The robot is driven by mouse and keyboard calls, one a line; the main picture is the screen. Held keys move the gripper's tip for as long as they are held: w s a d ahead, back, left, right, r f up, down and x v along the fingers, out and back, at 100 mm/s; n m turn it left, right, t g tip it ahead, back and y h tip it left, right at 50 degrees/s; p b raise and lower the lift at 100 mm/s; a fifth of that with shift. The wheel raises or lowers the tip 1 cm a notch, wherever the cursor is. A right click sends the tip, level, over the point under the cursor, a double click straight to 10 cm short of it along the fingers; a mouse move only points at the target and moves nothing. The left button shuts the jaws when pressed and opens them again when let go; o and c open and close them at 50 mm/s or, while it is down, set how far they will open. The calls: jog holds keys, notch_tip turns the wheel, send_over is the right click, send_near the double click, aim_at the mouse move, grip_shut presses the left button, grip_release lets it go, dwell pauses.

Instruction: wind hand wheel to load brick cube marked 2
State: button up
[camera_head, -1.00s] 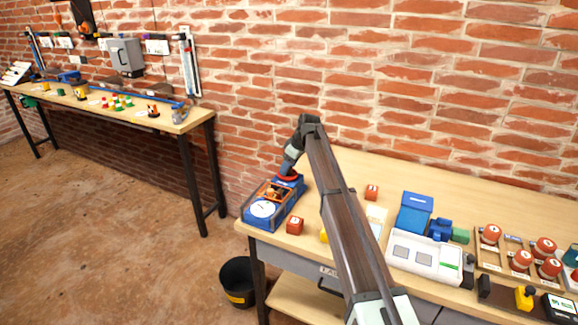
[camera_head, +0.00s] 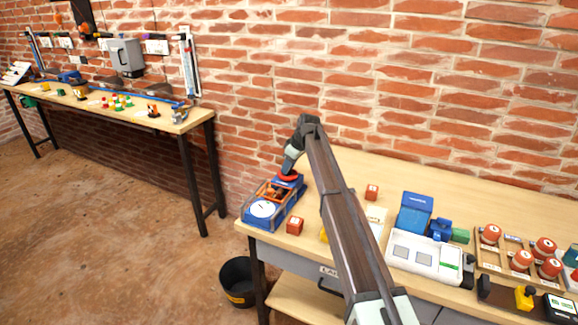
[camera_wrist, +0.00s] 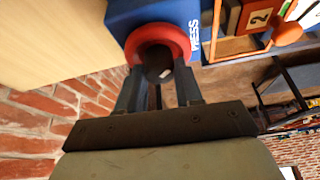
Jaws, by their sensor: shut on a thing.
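The blue press (camera_head: 247,221) stands at the left end of the near bench, with a white round dial (camera_head: 263,209) on it. Its red hand wheel (camera_head: 288,177) is at the back; in the wrist view the red ring (camera_wrist: 184,38) sits on the blue body marked "PRESS". My gripper (camera_wrist: 160,75) is shut on the hand wheel, with a finger on each side. The brick cube marked 2 (camera_wrist: 259,17) sits in the press's orange frame, beside an orange round-ended part (camera_wrist: 287,34). In the head view my gripper (camera_head: 289,172) partly covers the wheel.
A white and blue device (camera_head: 425,258) and a tray of red knobs (camera_head: 483,262) stand to the right. A black bin (camera_head: 238,283) is on the floor.

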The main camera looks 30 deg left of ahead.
jog(key=shift+m, duration=0.3)
jog(key=m+t, duration=0.1)
jog(key=m, duration=0.3)
jog(key=shift+s+t+h, duration=0.2)
jog(key=shift+t+h, duration=0.2)
jog(key=shift+a+m+t+h, duration=0.1)
jog(key=shift+m+t+h, duration=0.2)
jog(key=shift+m, duration=0.95)
jog(key=shift+m+t+h, duration=0.2)
jog(key=shift+m+t, duration=0.2)
jog(key=shift+m, duration=0.85)
jog(key=o, duration=1)
jog(key=v, duration=1.3)
jog(key=shift+s+r, duration=0.15)
jog(key=shift+r, duration=0.2)
